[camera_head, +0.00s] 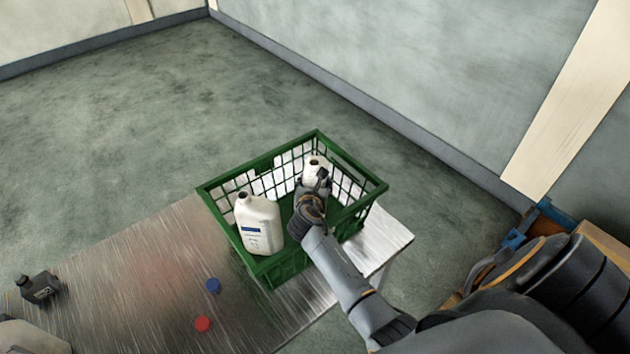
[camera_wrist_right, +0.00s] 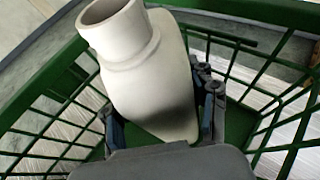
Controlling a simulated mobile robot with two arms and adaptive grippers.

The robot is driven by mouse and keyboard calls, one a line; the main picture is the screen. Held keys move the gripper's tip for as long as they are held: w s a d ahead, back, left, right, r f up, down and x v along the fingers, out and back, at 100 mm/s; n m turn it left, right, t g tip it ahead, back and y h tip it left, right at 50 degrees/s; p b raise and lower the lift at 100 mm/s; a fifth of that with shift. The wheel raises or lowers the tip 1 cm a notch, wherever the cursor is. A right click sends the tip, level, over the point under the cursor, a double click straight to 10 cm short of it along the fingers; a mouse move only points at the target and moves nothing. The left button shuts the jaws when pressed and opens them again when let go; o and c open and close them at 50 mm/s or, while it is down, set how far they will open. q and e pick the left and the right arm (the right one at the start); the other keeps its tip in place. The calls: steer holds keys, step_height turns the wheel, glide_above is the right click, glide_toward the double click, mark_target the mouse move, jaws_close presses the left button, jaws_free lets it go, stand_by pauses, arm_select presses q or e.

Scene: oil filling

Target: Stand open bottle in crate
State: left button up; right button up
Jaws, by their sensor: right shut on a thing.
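A green crate (camera_head: 352,214) with lattice walls stands at the end of the metal table. One white open bottle (camera_head: 260,226) with a blue-marked label stands in the crate's left part. My right gripper (camera_head: 315,185) reaches into the right part of the crate and is shut on a second white bottle (camera_head: 314,165). In the right wrist view this held bottle (camera_wrist_right: 150,75) has an open, uncapped neck and appears tilted, between the fingers (camera_wrist_right: 160,115). Its base is hidden, so I cannot tell whether it touches the crate floor.
A blue cap (camera_head: 213,286) and a red cap (camera_head: 202,324) lie on the metal table (camera_head: 150,270). The crate walls closely surround my right gripper.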

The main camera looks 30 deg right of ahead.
steer(key=o, duration=1.1)
steer(key=shift+o, duration=0.2)
steer(key=shift+r, duration=0.3)
steer(key=shift+s+a+r+p, duration=0.1)
steer(key=shift+a+r+p, duration=0.05)
steer(key=shift+r+p, duration=0.2)
steer(key=b+v, duration=0.1)
steer(key=v, duration=1)
steer(key=shift+s+a+r, duration=0.15)
steer(key=shift+s, duration=0.15)
